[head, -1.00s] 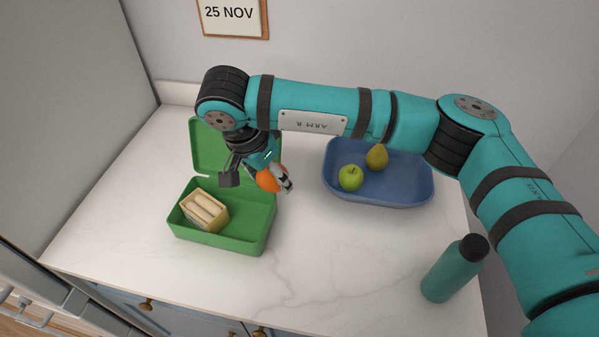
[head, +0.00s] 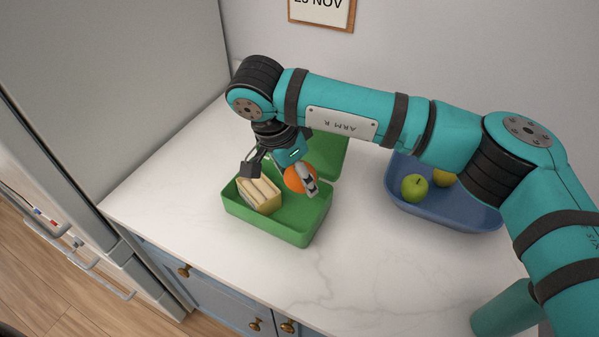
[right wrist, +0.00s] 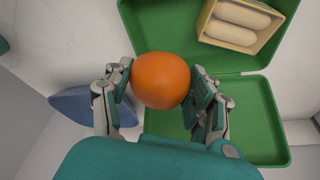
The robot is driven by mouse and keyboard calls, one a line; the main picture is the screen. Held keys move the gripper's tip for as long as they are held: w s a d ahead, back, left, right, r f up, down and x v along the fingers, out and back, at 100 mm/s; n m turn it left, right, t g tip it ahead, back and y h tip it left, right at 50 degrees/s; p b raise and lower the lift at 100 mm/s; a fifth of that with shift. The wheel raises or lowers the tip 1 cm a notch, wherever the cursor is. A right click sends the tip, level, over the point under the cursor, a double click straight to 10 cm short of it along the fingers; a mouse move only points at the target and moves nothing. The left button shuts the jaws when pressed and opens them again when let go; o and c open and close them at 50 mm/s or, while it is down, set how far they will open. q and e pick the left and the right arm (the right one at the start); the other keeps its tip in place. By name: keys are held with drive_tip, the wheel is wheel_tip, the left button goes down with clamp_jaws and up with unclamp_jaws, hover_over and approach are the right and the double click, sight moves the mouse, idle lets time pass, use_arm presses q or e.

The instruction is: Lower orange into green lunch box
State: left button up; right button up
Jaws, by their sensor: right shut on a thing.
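The orange (head: 298,178) is held in my right gripper (head: 306,180), over the right part of the green lunch box (head: 268,226). In the right wrist view the orange (right wrist: 160,80) sits between both fingers of the gripper (right wrist: 162,92), which touch its sides. The lunch box (right wrist: 168,28) lies beyond and below it, with its lid (right wrist: 258,120) open. In the head view the lid (head: 328,152) stands at the back, partly hidden by my arm. I cannot tell the exact height of the orange above the box floor. My left gripper is out of view.
A container of pale rolls (head: 260,194) fills the box's left part; the right part looks free. A blue bowl (head: 440,217) with a green apple (head: 414,187) and a partly hidden pear (head: 445,177) stands to the right.

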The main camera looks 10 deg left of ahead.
idle(0.3)
drive_tip(key=shift+f+b, duration=2.3)
drive_tip(key=shift+f, duration=0.2)
drive_tip(key=shift+f+b, duration=0.9)
drive_tip(key=shift+f, duration=0.1)
drive_tip(key=o, duration=1.3)
